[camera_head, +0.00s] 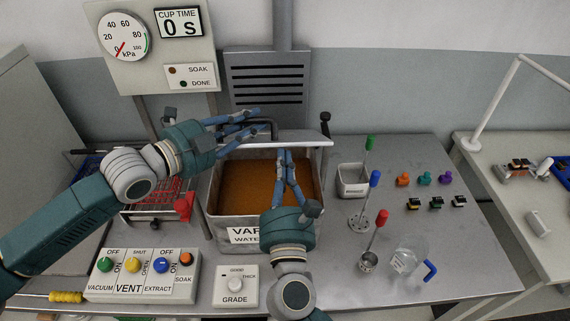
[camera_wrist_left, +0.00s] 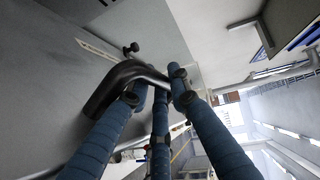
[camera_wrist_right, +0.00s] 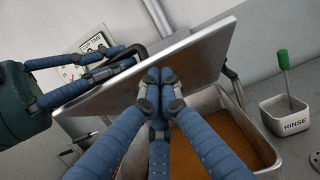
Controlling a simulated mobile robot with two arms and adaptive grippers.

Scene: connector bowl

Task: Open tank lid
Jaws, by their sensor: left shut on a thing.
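The tank (camera_head: 212,228) is a metal box of brown liquid, uncovered at the front. Its flat grey lid (camera_head: 300,143) is raised and tilted up at the back edge; its underside shows in the right wrist view (camera_wrist_right: 200,62). My left gripper (camera_head: 262,122) is shut on the dark bar handle on the lid's outer face; the handle also shows in the left wrist view (camera_wrist_left: 112,84). My right gripper (camera_head: 285,155) is above the liquid, in front of the lid, its fingertips together and nothing seen between them. In its wrist view the fingertips (camera_wrist_right: 160,76) overlap the lid's lower part; contact is unclear.
A rinse cup (camera_head: 352,181), red, blue and green handled tools, and a glass jug (camera_head: 404,262) stand right of the tank. A red wire basket (camera_head: 150,200) is at left.

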